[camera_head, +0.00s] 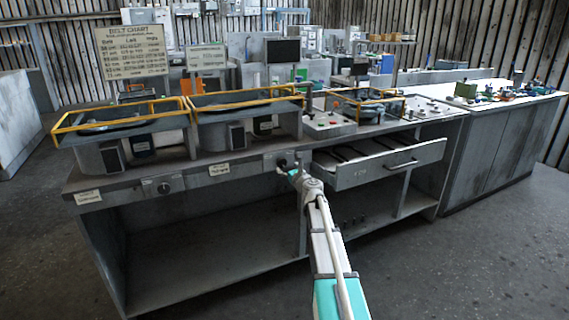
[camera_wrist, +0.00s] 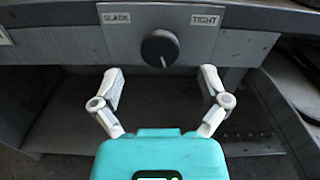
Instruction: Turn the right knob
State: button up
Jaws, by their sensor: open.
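The right knob (camera_wrist: 160,48) is a round black dial with a white pointer mark aimed down, on a grey panel in the wrist view. A SLACK label (camera_wrist: 116,18) is at its upper left and a TIGHT label (camera_wrist: 205,20) at its upper right. My gripper (camera_wrist: 159,82) is open and empty. Its fingertips are below the knob in the picture, one to each side, and do not appear to touch it. In the head view my gripper (camera_head: 290,170) is at the bench front, largely covering the right knob. The left knob (camera_head: 164,188) shows farther left on the same front.
An open drawer (camera_head: 375,168) juts out just right of my arm. The bench top (camera_head: 105,178) holds yellow-railed housings (camera_head: 245,115) and a belt chart (camera_head: 131,50) stands behind. Below the panel is an open shelf space (camera_head: 200,250). The floor (camera_head: 480,260) in front is clear.

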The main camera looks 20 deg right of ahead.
aim_at(283, 163)
jog(key=shift+w+a, duration=0.1)
jog(key=shift+w, duration=2.5)
jog(key=c, duration=1.1)
jog(key=shift+d, duration=0.25)
jog(key=shift+c, duration=0.3)
jog(key=shift+a, duration=0.15)
jog(key=shift+n, duration=0.3)
